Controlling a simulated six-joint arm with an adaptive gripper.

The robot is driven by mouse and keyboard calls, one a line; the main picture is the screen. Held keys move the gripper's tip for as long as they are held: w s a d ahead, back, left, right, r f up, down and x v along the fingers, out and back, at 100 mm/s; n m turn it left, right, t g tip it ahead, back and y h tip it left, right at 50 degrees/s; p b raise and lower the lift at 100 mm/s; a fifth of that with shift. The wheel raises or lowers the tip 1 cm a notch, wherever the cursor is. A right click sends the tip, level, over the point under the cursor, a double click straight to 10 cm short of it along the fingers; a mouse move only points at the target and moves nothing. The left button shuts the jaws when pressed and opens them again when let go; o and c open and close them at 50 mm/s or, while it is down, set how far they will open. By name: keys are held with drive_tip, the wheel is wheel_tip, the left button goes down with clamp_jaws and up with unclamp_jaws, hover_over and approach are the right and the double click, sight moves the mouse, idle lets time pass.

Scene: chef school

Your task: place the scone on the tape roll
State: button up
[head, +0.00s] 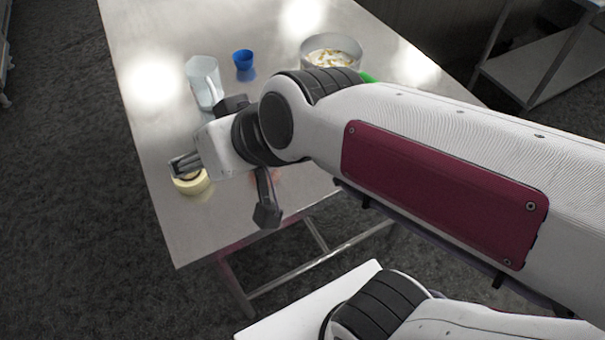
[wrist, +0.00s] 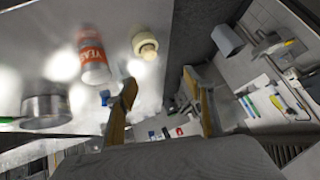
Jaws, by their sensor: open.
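The pale yellow tape roll (head: 191,183) lies on the metal table near its left edge, just beyond my fingertips. It also shows at the top of the wrist view (wrist: 145,45), on the table and apart from my fingers. My gripper (head: 184,164) is open, and it looks close to the tape roll in the head view. In the wrist view its two fingers (wrist: 162,85) stand apart with nothing visible between them. I cannot make out the scone in either view; my arm hides part of the table.
A pale jug (head: 203,82), a blue cup (head: 243,59) and a metal bowl with pale contents (head: 331,45) stand farther back on the table. Something green (head: 367,77) is partly hidden by my arm. The wrist view shows a red-lettered container (wrist: 93,58). The table's front-left corner is clear.

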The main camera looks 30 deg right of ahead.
drive_tip(key=s+d+f+m+g+h, duration=0.1)
drive_tip(key=s+d+f+g+h, duration=0.1)
drive_tip(key=s+d, duration=0.7)
drive_tip(key=shift+d+f+h, duration=0.2)
drive_tip(key=shift+d+h, duration=0.7)
drive_tip(key=shift+d, duration=0.35)
